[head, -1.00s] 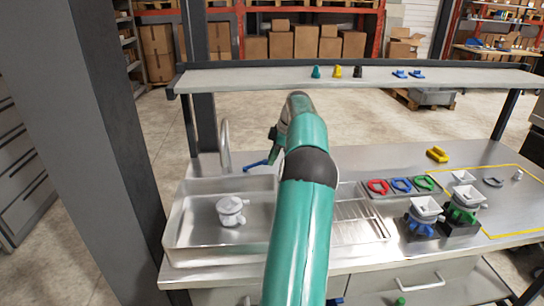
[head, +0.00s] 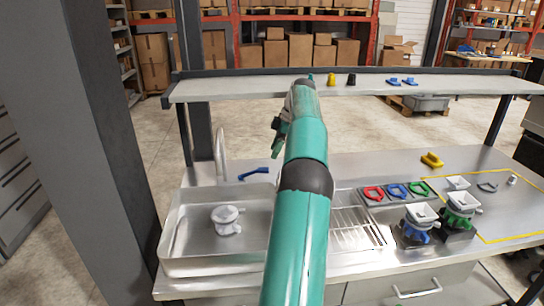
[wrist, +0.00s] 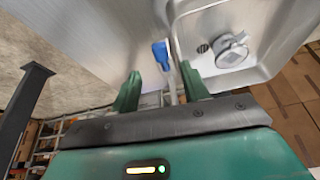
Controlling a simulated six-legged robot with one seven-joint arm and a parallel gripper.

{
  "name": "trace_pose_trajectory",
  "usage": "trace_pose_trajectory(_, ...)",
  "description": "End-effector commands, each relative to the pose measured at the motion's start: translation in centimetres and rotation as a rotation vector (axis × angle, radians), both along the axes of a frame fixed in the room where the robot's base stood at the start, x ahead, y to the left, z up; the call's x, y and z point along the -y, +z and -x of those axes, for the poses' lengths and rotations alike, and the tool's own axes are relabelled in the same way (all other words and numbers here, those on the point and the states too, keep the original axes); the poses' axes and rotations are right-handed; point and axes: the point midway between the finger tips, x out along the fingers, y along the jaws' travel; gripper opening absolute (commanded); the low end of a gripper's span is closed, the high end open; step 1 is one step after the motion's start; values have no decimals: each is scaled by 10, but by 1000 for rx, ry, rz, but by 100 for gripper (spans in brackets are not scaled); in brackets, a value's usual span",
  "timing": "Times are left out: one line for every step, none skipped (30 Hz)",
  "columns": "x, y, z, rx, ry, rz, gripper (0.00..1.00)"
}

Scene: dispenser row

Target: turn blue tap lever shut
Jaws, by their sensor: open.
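The blue tap lever (head: 254,173) sticks out sideways behind the sink, to the right of the curved grey tap spout (head: 219,155). In the wrist view the blue lever (wrist: 161,55) shows just beyond my fingertips, roughly between them. My gripper (wrist: 160,85) has its two green fingers spread apart, with nothing held. In the head view my gripper (head: 278,143) hangs above and slightly right of the lever's right end, apart from it. My own arm hides part of the area right of the lever.
The metal sink (head: 180,262) holds a grey-white fitting (head: 227,219). A shelf (head: 230,88) runs across the back above the counter. Coloured rings and dispensers with a blue (head: 417,235) and a green (head: 459,219) part stand at the right. A dark pillar stands left.

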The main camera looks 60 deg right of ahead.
Motion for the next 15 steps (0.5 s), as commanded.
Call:
trace_pose_trajectory(1,2,1,0,0,1,45)
trace_pose_trajectory(1,3,1,0,0,1,45)
trace_pose_trajectory(1,4,1,0,0,1,45)
trace_pose_trajectory(1,4,1,0,0,0,45)
trace_pose_trajectory(1,4,1,0,0,0,45)
trace_pose_trajectory(1,4,1,0,0,0,45)
trace_pose_trajectory(1,4,1,0,0,0,45)
trace_pose_trajectory(1,4,2,0,0,0,45)
trace_pose_trajectory(1,4,1,0,-1,0,44)
trace_pose_trajectory(1,4,1,0,-1,0,38)
trace_pose_trajectory(0,4,1,-1,-5,0,32)
trace_pose_trajectory(0,5,1,-5,-18,-1,24)
trace_pose_trajectory(-1,6,2,-9,-34,-3,18)
trace_pose_trajectory(-2,6,2,-16,-57,-5,12)
trace_pose_trajectory(-4,9,1,-26,-100,-6,4)
